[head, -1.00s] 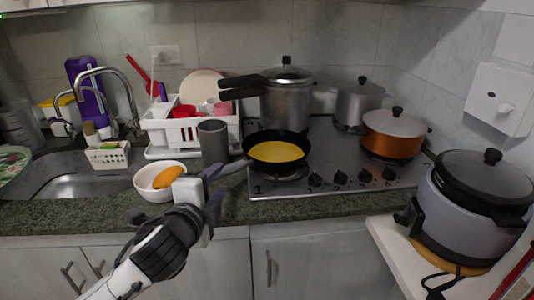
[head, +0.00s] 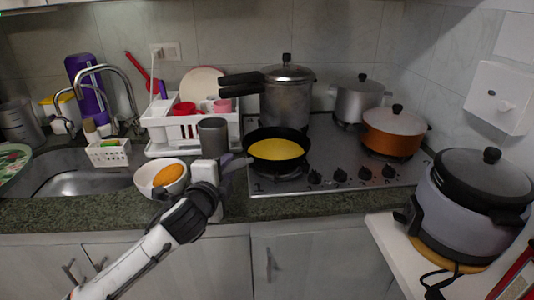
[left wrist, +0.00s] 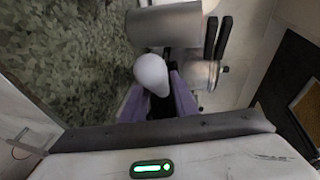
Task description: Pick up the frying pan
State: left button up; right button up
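The black frying pan (head: 276,164) sits on the stove's front left burner with a yellow layer of food in it. Its grey handle (head: 237,164) points left toward my left gripper (head: 222,172). The gripper is at the handle's end, above the counter's front edge. In the left wrist view, the gripper's two purple-grey fingers (left wrist: 158,102) stand apart. A pale rounded end (left wrist: 152,73), seemingly the handle's, shows between and just beyond them. Contact is not clear. My right gripper is not in view.
A grey cup (head: 213,137) stands close behind the gripper. A white bowl (head: 146,186) with an orange item is just left. A pressure cooker (head: 287,100), a steel pot (head: 359,104) and an orange pot (head: 391,135) share the stove.

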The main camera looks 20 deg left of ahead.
pick_arm(q)
grip_shut()
jog(key=shift+r, duration=0.15)
jog(key=shift+r, duration=0.1)
